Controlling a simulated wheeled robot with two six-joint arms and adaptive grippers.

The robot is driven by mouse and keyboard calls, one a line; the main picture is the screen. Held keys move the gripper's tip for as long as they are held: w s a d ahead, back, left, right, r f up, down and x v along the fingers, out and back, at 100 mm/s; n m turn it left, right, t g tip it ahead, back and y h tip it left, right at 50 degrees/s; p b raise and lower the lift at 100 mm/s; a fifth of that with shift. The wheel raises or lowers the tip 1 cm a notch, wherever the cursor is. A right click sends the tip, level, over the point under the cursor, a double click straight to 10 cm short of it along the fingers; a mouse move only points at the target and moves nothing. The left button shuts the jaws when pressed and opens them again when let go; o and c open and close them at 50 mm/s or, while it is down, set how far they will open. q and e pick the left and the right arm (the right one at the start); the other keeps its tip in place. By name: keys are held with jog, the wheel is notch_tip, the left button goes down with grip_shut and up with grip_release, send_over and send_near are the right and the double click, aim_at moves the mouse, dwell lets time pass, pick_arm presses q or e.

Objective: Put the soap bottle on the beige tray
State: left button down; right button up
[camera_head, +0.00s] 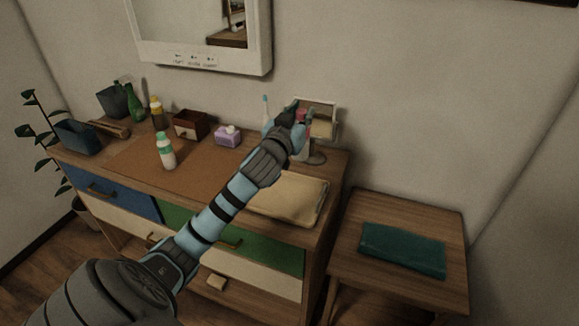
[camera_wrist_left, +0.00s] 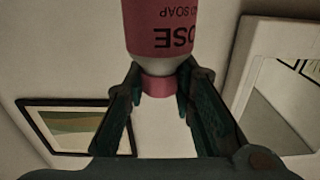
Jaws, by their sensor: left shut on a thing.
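The soap bottle (camera_wrist_left: 165,28) has a pink label with dark lettering and a pink collar, and it shows upside down in the left wrist view. My left gripper (camera_wrist_left: 160,78) is shut on it at the neck and collar. In the head view the left gripper (camera_head: 297,113) is above the right back part of the dresser, with a pink bit of the bottle (camera_head: 303,115) showing; the rest is mostly hidden. The flat beige tray (camera_head: 300,198) lies at the dresser's right front, partly behind my left arm. My right gripper is out of view.
A small standing mirror (camera_head: 323,126) is close beside the gripper. A purple box (camera_head: 228,135), a brown box (camera_head: 189,125) and a green-capped white bottle (camera_head: 166,151) stand further left. A teal cloth (camera_head: 403,250) lies on the side table.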

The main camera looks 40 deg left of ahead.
pick_arm(q)
notch_tip(320, 180, down, 16)
jog(key=b, duration=0.4)
jog(key=shift+f, duration=0.25)
jog(key=c, duration=1.4)
grip_release()
jog(key=shift+o, duration=0.2)
jog(key=shift+r, duration=0.1)
jog(key=shift+s, duration=0.15)
jog(key=v, duration=1.2)
jog(key=shift+b, duration=0.4)
